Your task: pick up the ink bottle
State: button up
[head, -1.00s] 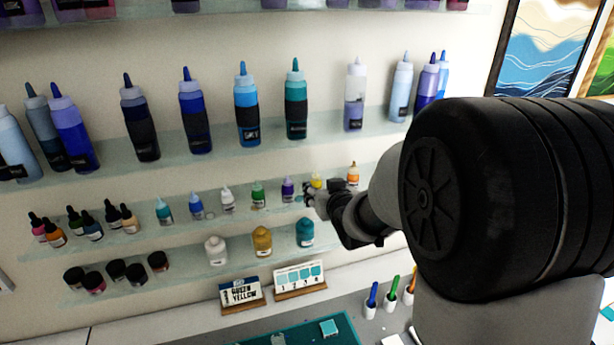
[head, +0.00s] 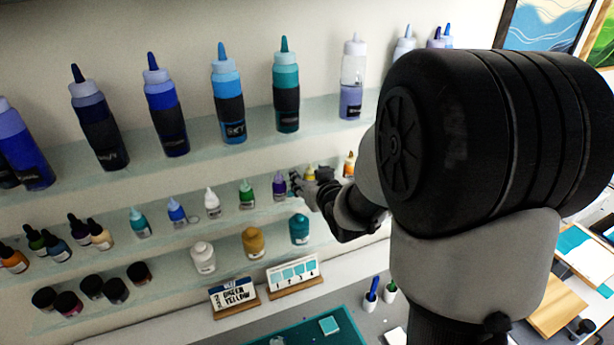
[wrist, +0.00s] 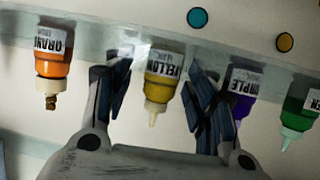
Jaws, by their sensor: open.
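A small yellow ink bottle (wrist: 160,78) with a white label reading YELLOW appears upside down in the wrist view. It sits between the two spread fingers of my gripper (wrist: 158,92), with a gap on each side. In the head view my gripper (head: 308,184) is at the small-bottle shelf, just in front of the yellow bottle (head: 309,173), whose lower part is hidden. My gripper is open and holds nothing. How far the fingertips reach around the bottle in depth cannot be told.
An orange bottle (wrist: 53,68) and a purple bottle (wrist: 243,90) stand close outside my fingers, with a green bottle (wrist: 299,112) beyond. A shelf of tall squeeze bottles (head: 229,95) runs above. A lower shelf holds jars, including a teal one (head: 299,230).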

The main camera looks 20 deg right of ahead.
jog(key=c, duration=1.1)
jog(key=shift+c, duration=0.2)
